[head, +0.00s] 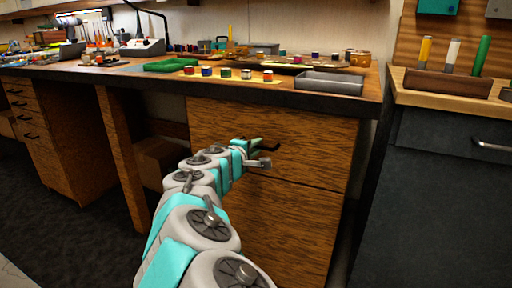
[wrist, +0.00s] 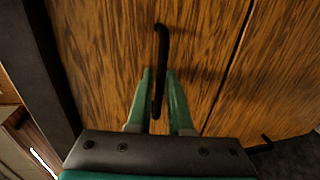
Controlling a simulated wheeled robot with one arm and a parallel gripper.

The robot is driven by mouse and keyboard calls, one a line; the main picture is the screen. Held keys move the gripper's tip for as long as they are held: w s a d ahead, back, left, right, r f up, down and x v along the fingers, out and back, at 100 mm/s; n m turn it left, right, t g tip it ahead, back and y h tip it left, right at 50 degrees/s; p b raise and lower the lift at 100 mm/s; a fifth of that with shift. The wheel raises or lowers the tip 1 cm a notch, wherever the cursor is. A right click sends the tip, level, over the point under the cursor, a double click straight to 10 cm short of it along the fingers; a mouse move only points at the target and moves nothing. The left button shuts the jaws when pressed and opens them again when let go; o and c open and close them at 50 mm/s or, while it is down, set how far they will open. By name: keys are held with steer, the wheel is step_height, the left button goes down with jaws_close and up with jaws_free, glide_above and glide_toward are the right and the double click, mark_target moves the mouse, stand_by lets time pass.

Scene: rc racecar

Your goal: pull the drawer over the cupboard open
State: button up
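The wooden drawer (head: 310,135) sits under the worktop, above the wooden cupboard (head: 285,235). Its front looks flush and shut. Its dark bar handle (head: 268,148) is partly hidden by my gripper (head: 257,153) in the head view. In the wrist view the handle (wrist: 161,50) runs between the two green fingers of my gripper (wrist: 159,88), one on each side. The fingers stand apart, with narrow gaps to the handle, so my gripper looks open around it.
The worktop (head: 130,74) overhangs the drawer and carries a grey tray (head: 329,84), a green tray (head: 170,65) and small paint pots. A dark cabinet (head: 440,190) stands at the right. A wooden leg (head: 123,160) stands left of my arm.

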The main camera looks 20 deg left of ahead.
jaws_close()
stand_by(1.2)
